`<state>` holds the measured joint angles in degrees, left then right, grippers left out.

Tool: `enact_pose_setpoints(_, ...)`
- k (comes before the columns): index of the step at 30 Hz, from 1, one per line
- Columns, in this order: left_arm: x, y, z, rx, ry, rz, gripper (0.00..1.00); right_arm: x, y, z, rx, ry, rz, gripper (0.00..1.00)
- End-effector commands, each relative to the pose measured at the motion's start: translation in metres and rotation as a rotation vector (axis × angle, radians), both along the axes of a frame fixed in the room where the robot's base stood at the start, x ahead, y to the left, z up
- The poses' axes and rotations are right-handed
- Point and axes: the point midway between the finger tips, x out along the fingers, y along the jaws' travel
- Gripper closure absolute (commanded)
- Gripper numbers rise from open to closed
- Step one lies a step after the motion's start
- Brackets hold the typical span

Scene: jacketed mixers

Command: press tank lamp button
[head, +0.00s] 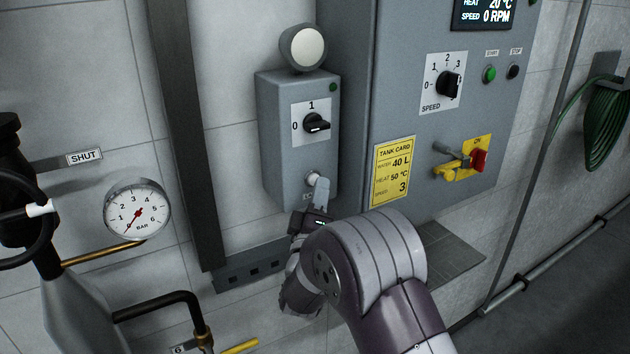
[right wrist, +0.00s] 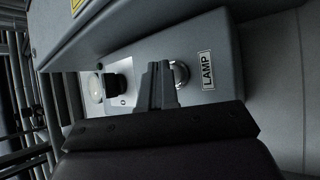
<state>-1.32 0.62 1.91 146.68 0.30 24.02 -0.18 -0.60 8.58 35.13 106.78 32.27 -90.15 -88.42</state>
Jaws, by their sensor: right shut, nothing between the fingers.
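The tank lamp button (head: 312,179) is a round, pale button with a metal ring low on a small grey box (head: 262,150). In the right wrist view the button (right wrist: 181,72) sits beside a LAMP label (right wrist: 207,70), partly hidden behind the fingers. My right gripper (head: 319,191) is shut, its fingertips right at the button from below. In the right wrist view the closed fingers (right wrist: 158,84) overlap the button's edge. I cannot tell whether they touch it. My left gripper is not in view.
Above the button are a black 0/1 knob (head: 317,124) and a round whitish lamp (head: 303,47). A larger control cabinet (head: 400,110) with a yellow tank card (head: 392,171) and red switch (head: 479,160) stands close right. A pressure gauge (head: 137,210) and pipes are left.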

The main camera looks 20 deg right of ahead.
Motion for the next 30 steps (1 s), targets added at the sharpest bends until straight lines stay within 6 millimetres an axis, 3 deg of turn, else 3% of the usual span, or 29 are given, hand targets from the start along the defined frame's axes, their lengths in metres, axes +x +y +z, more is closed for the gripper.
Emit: enact_pose_setpoints(30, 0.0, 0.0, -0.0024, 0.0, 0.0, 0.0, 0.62, 0.0077, 0.0008, 0.0, 0.0, 0.0, 0.0, 1.0)
